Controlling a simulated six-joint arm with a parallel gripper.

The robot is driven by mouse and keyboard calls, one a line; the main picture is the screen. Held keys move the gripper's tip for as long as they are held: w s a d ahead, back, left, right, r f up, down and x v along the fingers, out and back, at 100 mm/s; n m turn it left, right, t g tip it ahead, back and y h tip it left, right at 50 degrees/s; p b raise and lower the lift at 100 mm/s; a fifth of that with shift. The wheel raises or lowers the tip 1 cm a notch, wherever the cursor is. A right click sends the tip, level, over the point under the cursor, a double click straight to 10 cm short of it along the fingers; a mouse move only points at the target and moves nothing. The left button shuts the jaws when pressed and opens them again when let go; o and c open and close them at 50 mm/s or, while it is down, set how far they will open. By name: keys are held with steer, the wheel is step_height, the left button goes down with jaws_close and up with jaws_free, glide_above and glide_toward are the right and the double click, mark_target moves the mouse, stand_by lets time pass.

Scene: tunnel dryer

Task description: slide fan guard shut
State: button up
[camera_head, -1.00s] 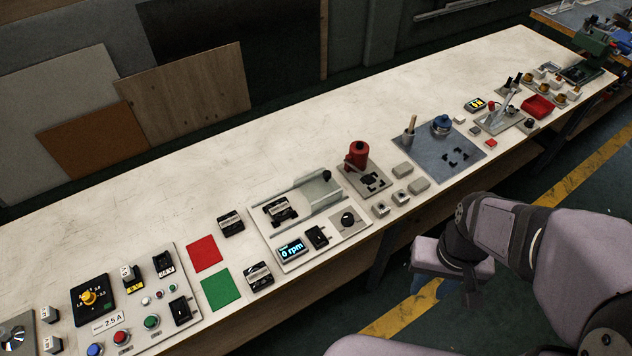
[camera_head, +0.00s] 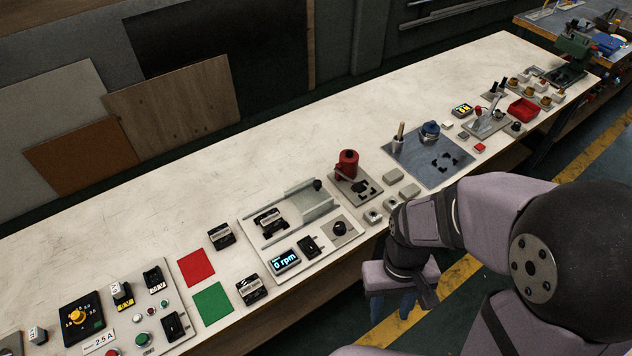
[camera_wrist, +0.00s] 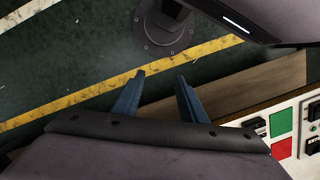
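The fan panel is a pale plate (camera_head: 275,258) on the bench with a display (camera_head: 286,261) reading 0 rpm. What looks like the fan guard is a grey sliding piece (camera_head: 310,203) with a black knob (camera_head: 318,185), at the right end of rails along the panel's back. A black-and-white block (camera_head: 269,221) sits uncovered to its left between the rails. My gripper (camera_head: 392,303) is off the bench's front edge, above the floor, right of and nearer than the panel. In the wrist view my gripper (camera_wrist: 157,92) has its blue fingers apart, with nothing between them. The guard is not visible there.
Right of the panel stand a red cylinder (camera_head: 347,163) on a grey plate and several small grey blocks. Left of it lie red (camera_head: 197,267) and green (camera_head: 213,304) squares. The bench top (camera_head: 190,190) behind the panel is clear.

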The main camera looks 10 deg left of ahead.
steer(key=w+a+f+n+t, duration=0.1)
steer(key=w+a, duration=0.4)
steer(key=w+a+f+n, duration=0.1)
steer(key=w+a, duration=0.4)
steer(key=w+a+f+n+t, duration=0.1)
steer(key=w+a+f, duration=0.1)
steer(key=w+a, duration=0.3)
steer(key=shift+w+n+t+h, duration=0.3)
steer(key=w+a+r+m+t, duration=0.2)
steer(key=w+a+r, duration=0.15)
steer(key=w, duration=0.45)
steer(key=m+t+y, duration=0.1)
steer(key=m+t, duration=0.1)
steer(key=m, duration=0.1)
glide_toward(317, 183)
steer(key=shift+w+d+f+m, duration=0.1)
steer(key=shift+f+m, duration=0.05)
steer(key=shift+m, duration=0.35)
steer(key=shift+w+f+m, duration=0.1)
steer(key=shift+f+m, duration=0.1)
steer(key=shift+m, duration=0.3)
steer(key=shift+p+x, duration=1)
steer(key=shift+x, duration=2.6)
jaws_close()
